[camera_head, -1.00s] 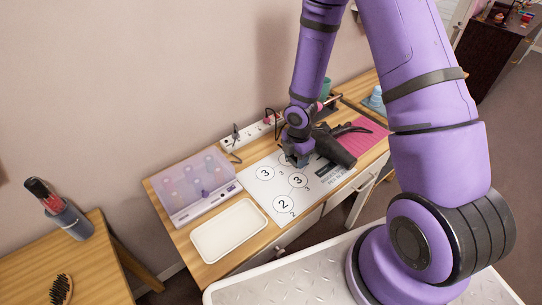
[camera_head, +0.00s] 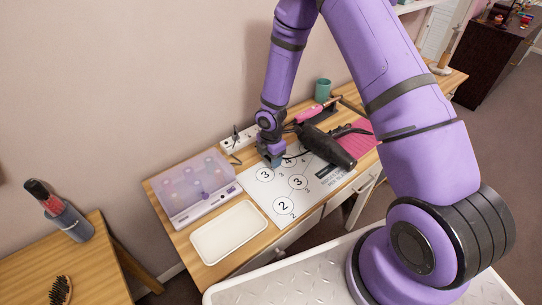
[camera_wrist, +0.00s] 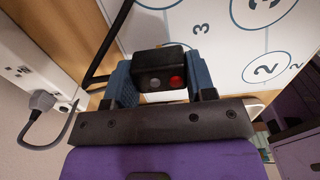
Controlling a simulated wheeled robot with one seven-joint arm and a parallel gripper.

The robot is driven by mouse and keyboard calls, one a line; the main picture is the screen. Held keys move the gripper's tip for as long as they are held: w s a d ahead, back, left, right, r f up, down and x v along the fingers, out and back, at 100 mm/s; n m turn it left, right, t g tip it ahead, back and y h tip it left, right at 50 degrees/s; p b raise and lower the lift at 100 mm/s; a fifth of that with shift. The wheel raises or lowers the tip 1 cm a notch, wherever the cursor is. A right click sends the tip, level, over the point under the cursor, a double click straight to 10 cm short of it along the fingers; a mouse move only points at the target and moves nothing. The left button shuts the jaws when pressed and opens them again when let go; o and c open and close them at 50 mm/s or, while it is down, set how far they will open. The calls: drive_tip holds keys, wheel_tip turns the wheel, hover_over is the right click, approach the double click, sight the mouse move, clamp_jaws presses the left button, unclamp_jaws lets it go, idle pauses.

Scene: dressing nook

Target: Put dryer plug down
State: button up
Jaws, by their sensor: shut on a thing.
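The dryer plug (camera_wrist: 160,68), a black block with a red and a grey dot on its face, sits between the blue-grey fingers of my gripper (camera_wrist: 163,78) in the wrist view. A black cord (camera_wrist: 109,45) runs up past it. In the head view my gripper (camera_head: 273,160) is low over the back edge of the white numbered mat (camera_head: 252,196), and the plug is hard to make out there. The black hair dryer (camera_head: 328,146) lies to the right of my gripper. I cannot tell whether the plug touches the surface.
A white power strip (camera_head: 232,145) with a grey plug (camera_wrist: 42,101) in it lies along the wall. A clear-lidded box (camera_head: 193,187) and a white tray (camera_head: 229,232) stand to the left. A pink mat (camera_head: 359,140) and a teal cup (camera_head: 323,88) are to the right.

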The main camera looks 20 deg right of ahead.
drive_tip(key=shift+f, duration=0.55)
drive_tip(key=o, duration=1.2)
